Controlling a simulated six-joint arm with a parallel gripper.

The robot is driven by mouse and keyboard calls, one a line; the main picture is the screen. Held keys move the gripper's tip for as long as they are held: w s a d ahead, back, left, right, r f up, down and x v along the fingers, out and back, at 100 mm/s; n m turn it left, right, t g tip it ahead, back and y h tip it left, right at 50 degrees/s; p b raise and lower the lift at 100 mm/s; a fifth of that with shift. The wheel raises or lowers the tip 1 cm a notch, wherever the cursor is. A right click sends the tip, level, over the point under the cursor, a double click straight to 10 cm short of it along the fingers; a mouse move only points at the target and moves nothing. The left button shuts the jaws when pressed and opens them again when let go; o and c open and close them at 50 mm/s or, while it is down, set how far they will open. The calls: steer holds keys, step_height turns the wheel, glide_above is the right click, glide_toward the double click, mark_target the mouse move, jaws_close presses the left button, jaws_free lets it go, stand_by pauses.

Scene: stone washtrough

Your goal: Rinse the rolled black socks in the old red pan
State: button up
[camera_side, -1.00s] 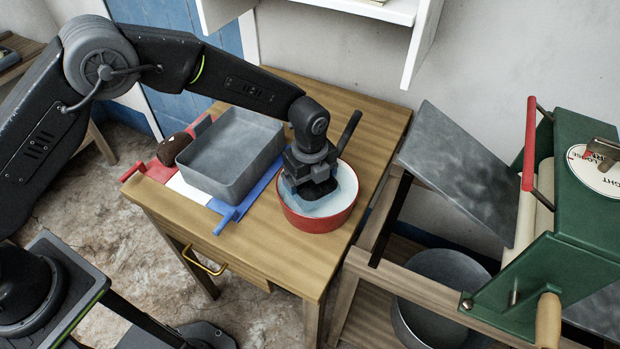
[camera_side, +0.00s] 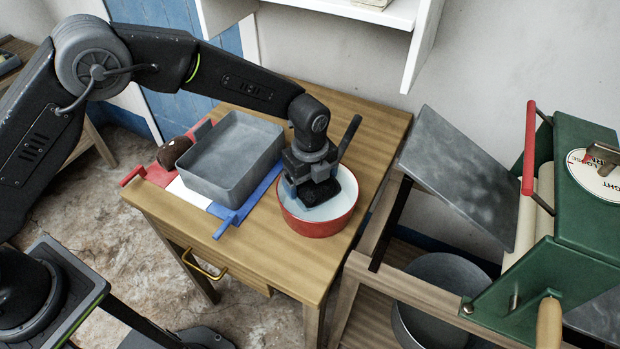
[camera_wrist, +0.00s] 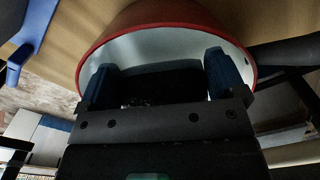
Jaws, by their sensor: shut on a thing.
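The red pan (camera_side: 320,228) with a pale inside and a dark handle (camera_side: 350,132) stands on the wooden table. My gripper (camera_side: 318,192) points down into it. In the wrist view, my gripper (camera_wrist: 165,85) is shut on the rolled black socks (camera_wrist: 160,83), which lie between its two blue fingers. The socks (camera_side: 340,188) also show as a dark mass inside the pan's rim in the side view. The gripper hides part of them, and I cannot tell whether they touch the pan's bottom.
A grey metal basin (camera_side: 230,158) stands left of the pan on a red, white and blue cloth or rack (camera_side: 240,215). A green wringer (camera_side: 560,230) with a sloping grey board (camera_side: 460,180) stands at right, above a metal tub (camera_side: 440,290).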

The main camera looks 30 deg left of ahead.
stand_by(0.5)
steer(key=shift+f, duration=0.7)
stand_by(0.6)
step_height(320, 180, up, 14)
steer(key=shift+r, duration=0.15)
stand_by(1.4)
stand_by(4.0)
